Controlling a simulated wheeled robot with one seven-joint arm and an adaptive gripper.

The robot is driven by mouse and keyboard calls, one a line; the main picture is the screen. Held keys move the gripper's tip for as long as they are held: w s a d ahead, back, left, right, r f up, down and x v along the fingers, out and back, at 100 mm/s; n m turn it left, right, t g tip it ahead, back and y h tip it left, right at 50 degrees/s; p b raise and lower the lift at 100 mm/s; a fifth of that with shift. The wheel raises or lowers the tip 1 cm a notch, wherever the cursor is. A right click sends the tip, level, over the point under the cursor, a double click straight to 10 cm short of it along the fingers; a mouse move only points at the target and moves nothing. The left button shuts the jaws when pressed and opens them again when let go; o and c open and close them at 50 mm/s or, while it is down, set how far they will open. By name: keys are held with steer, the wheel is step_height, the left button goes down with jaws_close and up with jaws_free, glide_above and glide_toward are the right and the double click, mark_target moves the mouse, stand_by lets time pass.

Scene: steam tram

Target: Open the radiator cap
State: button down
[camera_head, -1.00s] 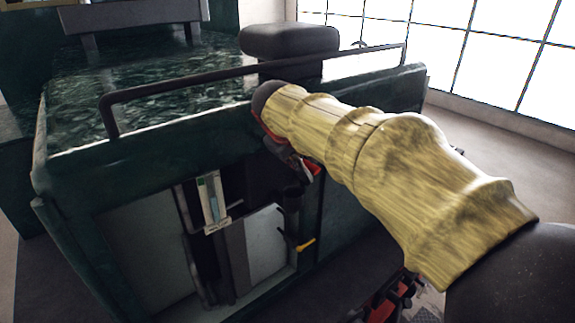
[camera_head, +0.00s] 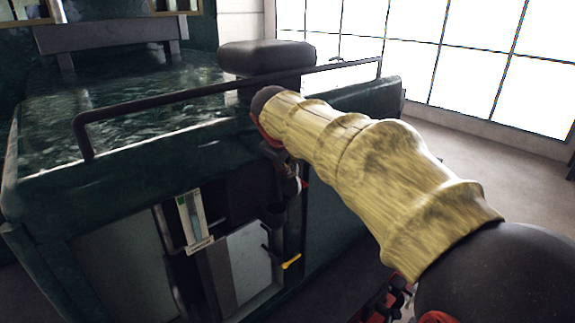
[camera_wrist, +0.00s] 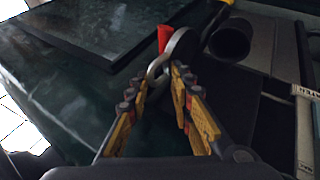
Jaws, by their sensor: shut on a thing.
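The radiator cap (camera_wrist: 183,46) shows in the wrist view as a grey, rounded metal piece with a loop. My gripper (camera_wrist: 164,84) is shut on the loop, which lies between its yellow-padded fingers. A dark, round filler pipe (camera_wrist: 231,40) with an open mouth stands just right of the cap. In the head view my gripper (camera_head: 294,178) is small and mostly hidden by my arm. There the pipe (camera_head: 272,213) shows below and left of it, with a yellow-tipped lever (camera_head: 291,262) lower down. The cap cannot be made out in the head view.
A dark green tram body (camera_head: 120,165) surrounds the recess. A black handrail (camera_head: 200,92) runs along its top, with a dark padded seat (camera_head: 265,57) behind. A gauge (camera_head: 195,220) stands left of the pipe. Open floor (camera_head: 500,140) lies to the right.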

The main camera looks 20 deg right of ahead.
steer(key=shift+s+d+f, duration=0.1)
steer(key=shift+f, duration=0.45)
steer(key=c, duration=2)
jaws_free()
steer(key=shift+d, duration=0.1)
steer(key=shift+c, duration=0.2)
steer(key=shift+d, duration=0.15)
steer(key=shift+r, duration=0.15)
steer(key=shift+a+r, duration=0.25)
steer(key=v, duration=1.1)
steer(key=shift+r, duration=0.2)
steer(key=shift+a, duration=0.1)
steer(key=shift+c, duration=0.2)
